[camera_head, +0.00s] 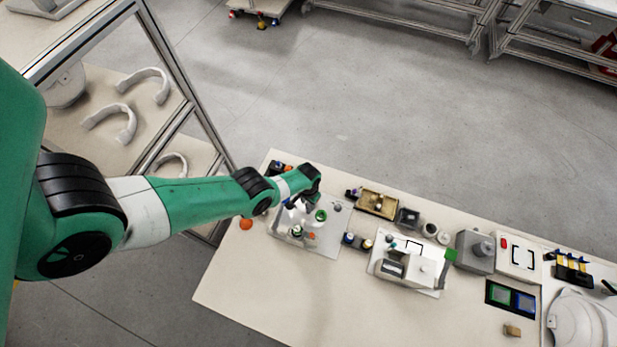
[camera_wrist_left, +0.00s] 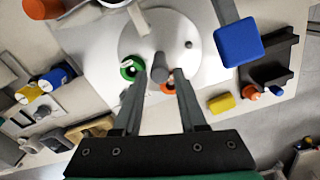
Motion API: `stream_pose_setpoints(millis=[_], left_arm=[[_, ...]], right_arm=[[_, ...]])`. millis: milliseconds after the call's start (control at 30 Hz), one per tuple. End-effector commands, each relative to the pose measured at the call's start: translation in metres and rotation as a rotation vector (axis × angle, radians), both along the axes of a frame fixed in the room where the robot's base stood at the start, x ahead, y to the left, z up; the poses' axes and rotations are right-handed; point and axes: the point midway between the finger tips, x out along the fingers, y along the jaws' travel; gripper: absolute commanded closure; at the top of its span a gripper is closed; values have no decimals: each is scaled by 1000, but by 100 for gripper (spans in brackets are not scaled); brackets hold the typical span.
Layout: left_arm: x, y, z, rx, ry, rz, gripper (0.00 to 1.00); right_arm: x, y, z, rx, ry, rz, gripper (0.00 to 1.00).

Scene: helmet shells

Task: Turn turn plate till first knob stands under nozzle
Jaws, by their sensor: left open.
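The white round turn plate (camera_wrist_left: 205,62) lies below my left gripper in the left wrist view. A grey upright knob (camera_wrist_left: 158,66) stands on it between the open fingers of my left gripper (camera_wrist_left: 160,80); I cannot tell whether they touch it. A small grey stud (camera_wrist_left: 189,44) sits farther right on the plate. A green ring-like part (camera_wrist_left: 129,69) and an orange part (camera_wrist_left: 168,86) show beside the fingers. A pale bar (camera_wrist_left: 143,20) reaches over the plate's far edge; I cannot tell if it is the nozzle. In the head view my left gripper (camera_head: 305,201) partly hides the plate.
A blue block (camera_wrist_left: 238,41) and a yellow block (camera_wrist_left: 222,103) are right of the plate in the wrist view. An orange ball (camera_head: 245,224) lies by the table's left edge. Trays and devices, including a tan tray (camera_head: 362,207), stand to the right.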

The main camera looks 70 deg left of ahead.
Motion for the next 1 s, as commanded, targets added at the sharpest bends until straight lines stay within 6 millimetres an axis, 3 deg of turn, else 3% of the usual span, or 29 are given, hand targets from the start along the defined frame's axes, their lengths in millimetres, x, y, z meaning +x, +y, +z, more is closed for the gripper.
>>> stream_pose_setpoints(millis=[33,233,400,700,933,1000], left_arm=[[0,0,-24,0,0,0,59],[1,0,-57,1,-1,-1,59],[1,0,-67,1,-2,-1,59],[1,0,-66,1,-2,-1,59],[1,0,-66,1,-2,-1,100],[1,0,-66,0,-2,-1,100]], right_arm=[[0,0,-24,0,0,0,50],[0,0,-55,0,0,0,50],[0,0,-65,0,0,0,50],[0,0,-64,0,-1,0,50],[0,0,-64,0,-1,0,50],[0,0,-64,0,0,0,50]])
